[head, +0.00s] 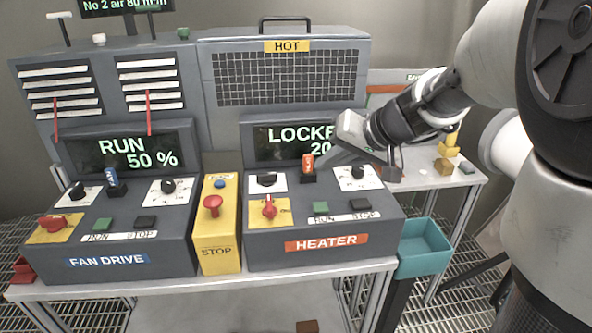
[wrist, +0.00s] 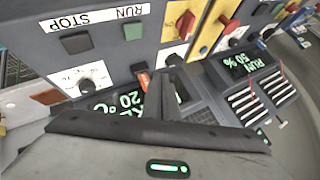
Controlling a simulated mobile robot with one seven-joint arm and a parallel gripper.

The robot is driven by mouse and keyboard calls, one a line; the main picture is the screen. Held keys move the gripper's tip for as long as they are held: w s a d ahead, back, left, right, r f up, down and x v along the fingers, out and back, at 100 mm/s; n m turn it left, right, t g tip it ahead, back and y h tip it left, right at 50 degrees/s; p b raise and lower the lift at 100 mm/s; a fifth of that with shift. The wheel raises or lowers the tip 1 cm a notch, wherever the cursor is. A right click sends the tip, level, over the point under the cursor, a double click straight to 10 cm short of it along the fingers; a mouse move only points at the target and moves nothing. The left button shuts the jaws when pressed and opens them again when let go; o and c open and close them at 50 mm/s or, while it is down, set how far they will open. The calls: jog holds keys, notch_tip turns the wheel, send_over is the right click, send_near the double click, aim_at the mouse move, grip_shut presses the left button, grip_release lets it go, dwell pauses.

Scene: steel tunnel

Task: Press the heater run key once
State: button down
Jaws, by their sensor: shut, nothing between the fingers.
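The heater run key (head: 321,208) is a small green square on the sloped front of the heater box, above the RUN label. In the wrist view the run key (wrist: 133,31) shows upside down at the top, next to the dark stop key (wrist: 77,43). My gripper (head: 322,156) is shut and empty, above and behind the run key and apart from it. It hangs in front of the heater display (head: 285,140), which reads "LOCKE…" and "20", partly hidden. In the wrist view my gripper (wrist: 172,68) lies beside an orange-tagged lever (wrist: 143,80).
The orange-tagged lever (head: 308,165), a black knob (head: 267,180) and a red switch (head: 269,206) stand near the run key. A yellow stop box (head: 219,245) separates the heater from the fan drive (head: 110,262). A teal bin (head: 424,249) hangs at right.

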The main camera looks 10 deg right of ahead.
jog(key=b, duration=0.4)
send_over(325, 209)
notch_tip(325, 209, down, 7)
jog(key=shift+f, duration=0.1)
jog(key=shift+f+b, duration=0.6)
jog(key=shift+b, duration=0.3)
dwell(1.0)
jog(key=shift+f+b, duration=0.4)
jog(key=shift+b, duration=0.3)
jog(key=shift+f+b, duration=0.45)
jog(key=shift+b, duration=0.2)
dwell(0.4)
jog(key=shift+r, duration=0.1)
dwell(0.4)
jog(key=shift+r+p, duration=0.45)
jog(key=shift+r, duration=0.35)
